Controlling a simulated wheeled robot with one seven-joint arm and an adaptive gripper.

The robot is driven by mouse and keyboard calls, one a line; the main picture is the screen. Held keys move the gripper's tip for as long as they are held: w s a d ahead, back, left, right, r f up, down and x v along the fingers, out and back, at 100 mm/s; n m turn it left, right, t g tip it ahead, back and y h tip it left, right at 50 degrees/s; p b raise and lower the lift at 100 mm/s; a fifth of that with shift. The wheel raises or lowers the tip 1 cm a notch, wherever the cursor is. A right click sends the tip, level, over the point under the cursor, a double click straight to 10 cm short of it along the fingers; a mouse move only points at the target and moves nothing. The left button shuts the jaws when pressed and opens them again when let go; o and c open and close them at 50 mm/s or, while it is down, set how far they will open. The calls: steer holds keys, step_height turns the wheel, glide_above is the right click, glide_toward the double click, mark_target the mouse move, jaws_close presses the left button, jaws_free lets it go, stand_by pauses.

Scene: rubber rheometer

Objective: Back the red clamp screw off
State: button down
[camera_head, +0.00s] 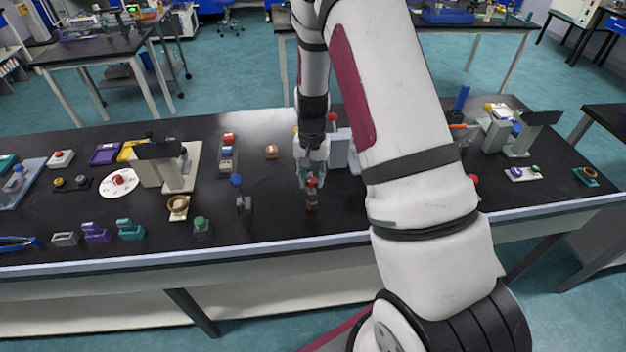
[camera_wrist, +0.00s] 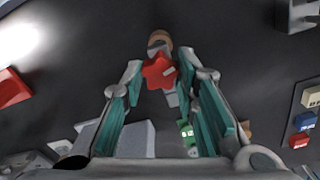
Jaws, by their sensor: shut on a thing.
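The red clamp screw (camera_wrist: 160,72) has a lobed red knob and sits between the fingertips of my gripper (camera_wrist: 164,78) in the wrist view. The knob also shows in the head view (camera_head: 311,182), on top of a small brown and grey fixture (camera_head: 312,202) near the table's front edge. My gripper (camera_head: 312,180) points down at it and is shut on the knob. Part of the fixture (camera_wrist: 159,40) shows just beyond the knob in the wrist view. The screw's thread is hidden.
A blue-knobbed grey part (camera_head: 243,201) and a green-topped block (camera_head: 202,228) stand to the left. A grey instrument (camera_head: 340,150) stands close behind my gripper, partly hidden by my arm. Bare black tabletop (camera_head: 270,215) lies just left of the fixture.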

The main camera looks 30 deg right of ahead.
steer(key=shift+n, duration=1.2)
steer(key=n, duration=0.2)
steer(key=shift+n+p, duration=0.3)
steer(key=shift+n, duration=1)
steer(key=shift+n, duration=0.9)
steer(key=shift+n+p, duration=0.35)
steer(key=shift+n, duration=1.05)
